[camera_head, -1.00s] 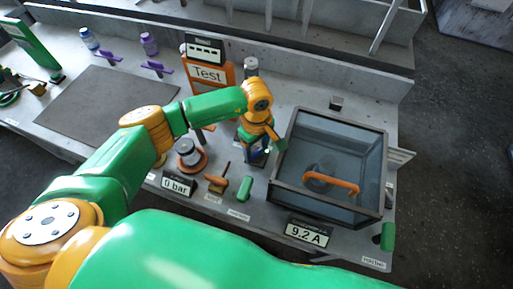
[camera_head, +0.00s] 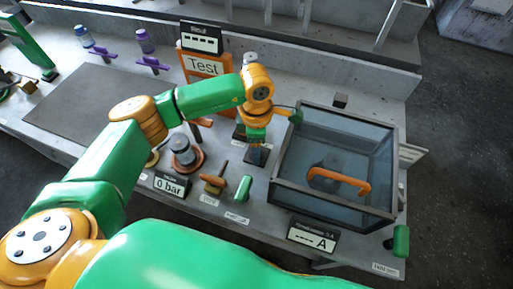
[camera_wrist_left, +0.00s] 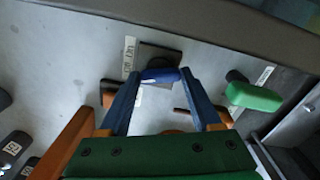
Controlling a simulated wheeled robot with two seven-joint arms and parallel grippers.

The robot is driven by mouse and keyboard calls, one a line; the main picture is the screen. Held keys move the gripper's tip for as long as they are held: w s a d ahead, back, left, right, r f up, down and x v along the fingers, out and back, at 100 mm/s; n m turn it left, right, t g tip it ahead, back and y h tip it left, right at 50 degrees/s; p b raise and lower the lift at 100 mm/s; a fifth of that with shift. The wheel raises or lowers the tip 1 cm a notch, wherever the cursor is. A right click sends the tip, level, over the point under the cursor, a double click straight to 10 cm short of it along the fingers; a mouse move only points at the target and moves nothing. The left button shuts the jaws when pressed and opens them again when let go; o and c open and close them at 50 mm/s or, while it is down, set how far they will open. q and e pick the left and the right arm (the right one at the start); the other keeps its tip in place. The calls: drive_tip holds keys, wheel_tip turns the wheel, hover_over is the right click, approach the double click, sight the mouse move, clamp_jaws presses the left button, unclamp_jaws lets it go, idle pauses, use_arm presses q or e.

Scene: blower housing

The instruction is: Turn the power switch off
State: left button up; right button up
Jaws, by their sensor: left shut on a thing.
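My left gripper (camera_head: 256,158) points down at the bench, left of the glass-sided box. In the left wrist view, its two blue fingers (camera_wrist_left: 158,84) are shut on the blue switch handle (camera_wrist_left: 160,75). The handle stands on a dark square base (camera_wrist_left: 160,56), beside a white label (camera_wrist_left: 129,55) that seems to read "On". In the head view the switch is mostly hidden by the gripper. The current display (camera_head: 313,238) shows dashes and "A". My right gripper is not in view.
The box (camera_head: 283,197) with an orange handle (camera_head: 340,178) stands right of the gripper. A green handle (camera_head: 243,188) and an orange valve (camera_head: 214,184) sit in front. The "0 bar" display (camera_head: 171,186) and "Test" sign (camera_head: 204,65) stand left. A dark mat (camera_head: 70,112) lies clear.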

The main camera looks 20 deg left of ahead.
use_arm(q)
drive_tip(key=shift+n+b, duration=0.4)
drive_tip(key=shift+n, duration=0.6)
drive_tip(key=o, duration=1.4)
drive_tip(key=shift+r, duration=0.1)
wheel_tip(320, 180, up, 6)
drive_tip(key=shift+r+b, duration=0.1)
drive_tip(key=shift+b, duration=0.6)
drive_tip(key=shift+r, duration=0.35)
drive_tip(key=shift+r, duration=0.1)
